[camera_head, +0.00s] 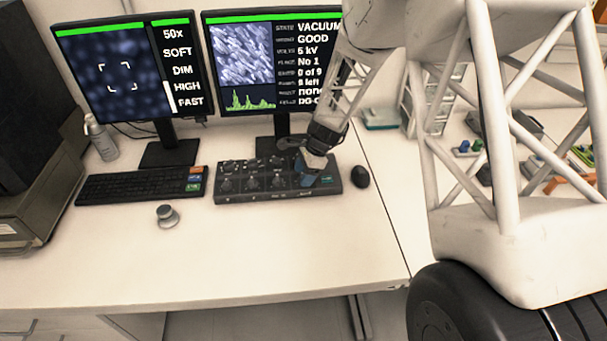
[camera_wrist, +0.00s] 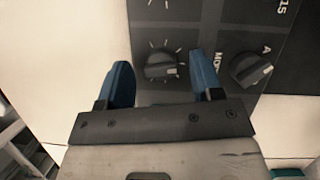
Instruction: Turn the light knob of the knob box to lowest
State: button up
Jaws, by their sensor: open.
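The knob box (camera_head: 235,184) is a dark panel with two rows of knobs, lying on the desk in front of the monitors. My gripper (camera_head: 308,178) is over its right part in the head view and hides some of the knobs there. In the wrist view my gripper (camera_wrist: 162,82) is open, with blue fingers on either side of a dark round knob (camera_wrist: 160,66) with tick marks around it. I cannot tell if the fingers touch it. A second knob (camera_wrist: 250,69) sits to the right, outside the fingers. I cannot read which one is the light knob.
The left monitor (camera_head: 125,75) reads 50x, SOFT, DIM, HIGH, FAST; the right monitor (camera_head: 243,55) is partly behind my arm. A keyboard (camera_head: 135,186) and a grey round knob device (camera_head: 167,216) are to the left. A mouse (camera_head: 360,177) is close on the right. The desk front is clear.

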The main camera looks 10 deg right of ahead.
jog(key=shift+a+f, duration=0.1)
jog(key=shift+f, duration=0.15)
jog(key=shift+c, duration=0.2)
jog(key=c, duration=0.9)
